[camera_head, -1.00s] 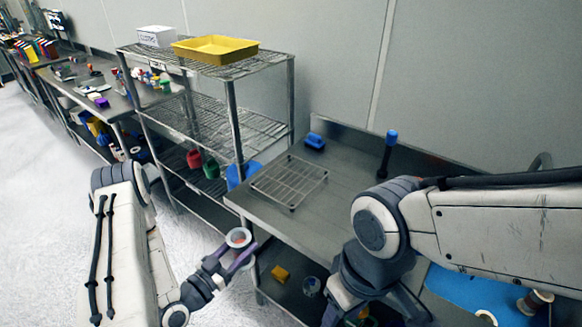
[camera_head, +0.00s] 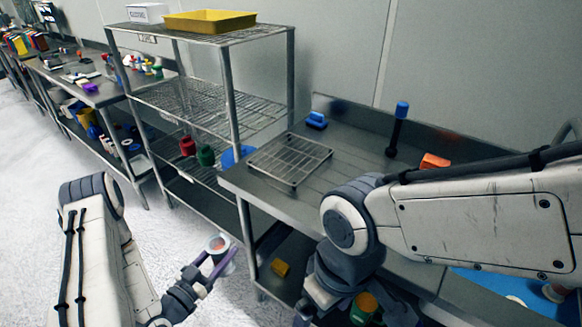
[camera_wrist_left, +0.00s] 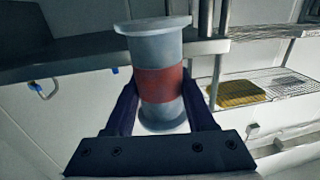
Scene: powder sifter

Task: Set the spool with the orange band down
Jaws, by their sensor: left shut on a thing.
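My left gripper (camera_head: 213,266) is shut on a pale grey spool (camera_head: 216,243) and holds it in the air over the floor, left of the steel bench. In the left wrist view the spool (camera_wrist_left: 155,48) has wide flanges at both ends and a red-orange band (camera_wrist_left: 159,84) around its middle, between the two dark fingers (camera_wrist_left: 160,105). My right arm reaches in from the right over the bench. Its gripper is at the bottom edge, mostly hidden and cut off, so its jaws are unclear.
The steel bench (camera_head: 350,180) carries a wire rack (camera_head: 290,158), a blue item (camera_head: 316,120), a blue-topped post (camera_head: 398,128) and an orange block (camera_head: 434,161). A wire shelf unit with a yellow tray (camera_head: 209,21) stands left of it. A yellow item (camera_head: 280,267) lies on the bench's lower shelf.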

